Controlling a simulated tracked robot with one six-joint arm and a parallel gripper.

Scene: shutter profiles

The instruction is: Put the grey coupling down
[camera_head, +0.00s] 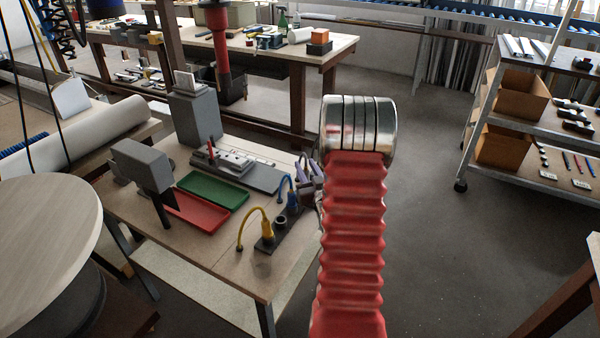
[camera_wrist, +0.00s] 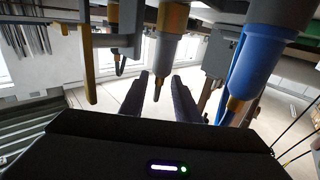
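My gripper (camera_head: 308,174) is partly hidden behind my red arm sleeve in the head view, at the right edge of the workbench. In the wrist view its two dark fingers (camera_wrist: 160,82) stand apart, with light gaps between them. A grey tapered part (camera_wrist: 173,22) with a brownish narrow end reaches down between the fingertips; it looks like the grey coupling. I see no finger clearly touching it. A blue coupling (camera_wrist: 258,58) is to its right. In the head view a blue coupling (camera_head: 292,199) and a yellow-cabled coupling (camera_head: 281,222) stand at a dark holder (camera_head: 266,245).
The workbench (camera_head: 225,258) has a clear front strip. It carries a red tray (camera_head: 197,210), a green tray (camera_head: 213,190), a grey box-shaped device (camera_head: 142,165) and a tall grey block (camera_head: 196,118). A shelf cart (camera_head: 535,170) stands right, beyond open floor.

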